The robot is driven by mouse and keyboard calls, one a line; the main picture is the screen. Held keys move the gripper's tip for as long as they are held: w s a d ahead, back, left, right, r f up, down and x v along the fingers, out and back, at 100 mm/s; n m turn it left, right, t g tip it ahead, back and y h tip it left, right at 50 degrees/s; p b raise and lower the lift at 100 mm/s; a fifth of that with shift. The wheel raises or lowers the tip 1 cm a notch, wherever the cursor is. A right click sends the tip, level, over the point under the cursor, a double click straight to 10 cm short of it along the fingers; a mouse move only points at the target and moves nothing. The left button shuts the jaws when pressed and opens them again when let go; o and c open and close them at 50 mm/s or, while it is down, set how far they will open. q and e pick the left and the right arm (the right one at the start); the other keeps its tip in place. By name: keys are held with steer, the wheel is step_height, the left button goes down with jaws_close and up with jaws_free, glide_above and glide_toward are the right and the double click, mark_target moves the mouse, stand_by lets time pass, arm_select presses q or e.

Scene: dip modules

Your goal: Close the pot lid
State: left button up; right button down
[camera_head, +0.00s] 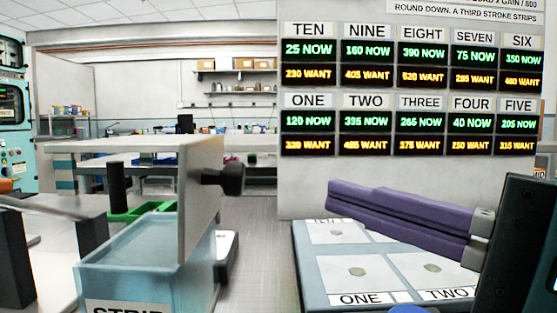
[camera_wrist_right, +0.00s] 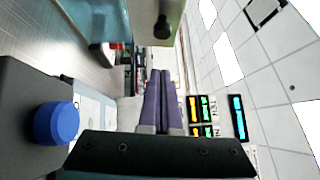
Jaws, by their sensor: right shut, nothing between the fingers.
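The pot is a pale blue, see-through box (camera_head: 130,265) with a partly cut-off label, at lower left in the head view. Its lid (camera_head: 200,200) is a grey panel standing upright, open, with a black knob (camera_head: 232,178) on its right face. The lid (camera_wrist_right: 138,22) and knob (camera_wrist_right: 162,27) also show at the top of the right wrist view. My right gripper (camera_head: 332,197) has long purple fingers, shut and empty, right of the knob and apart from it. The fingers also show in the wrist view (camera_wrist_right: 163,80). My left gripper is not in view.
A pale blue board (camera_head: 310,268) with numbered white cards lies below my right fingers. A panel of green and orange readouts (camera_head: 408,90) stands behind it. A green tray (camera_head: 140,212) is behind the pot. A blue round knob (camera_wrist_right: 56,123) shows in the wrist view.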

mark_target(224, 186)
steer(key=w+a+p, duration=0.1)
steer(key=a+p, duration=0.1)
steer(key=a, duration=0.4)
steer(key=shift+w+r, duration=0.25)
steer(key=shift+w, duration=0.1)
steer(key=shift+r, duration=0.1)
